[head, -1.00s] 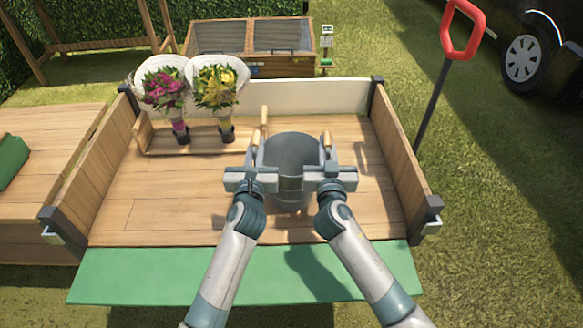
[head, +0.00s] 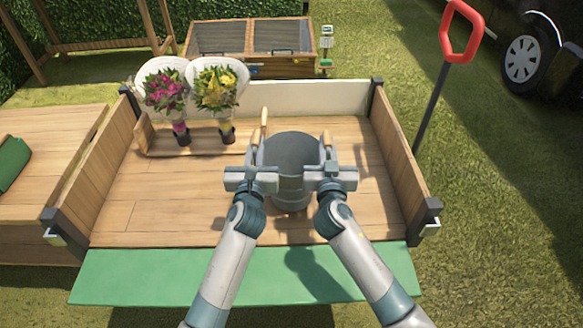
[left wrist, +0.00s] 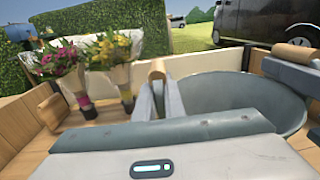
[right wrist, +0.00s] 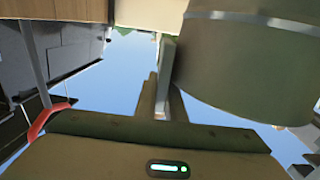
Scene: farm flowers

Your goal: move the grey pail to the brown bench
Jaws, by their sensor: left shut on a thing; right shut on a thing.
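The grey pail (head: 293,152) is upright over the right half of the wooden cart bed, between my two grippers. I cannot tell whether its base touches the boards. My left gripper (head: 259,150) is shut on the pail's left wooden handle, and my right gripper (head: 327,150) on its right one. The pail also shows right of the fingers in the left wrist view (left wrist: 240,98) and at the upper right in the right wrist view (right wrist: 240,70). A brown wooden bench-like top (head: 50,135) stands left of the cart, partly cut off by the picture edge.
The cart's side boards (head: 80,175) rise left and right. Two bouquets (head: 165,88) (head: 215,88) stand in a wooden holder at the back left. A green cloth (head: 12,160) lies on the left top. A red-handled tool (head: 462,30) stands right of the cart.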

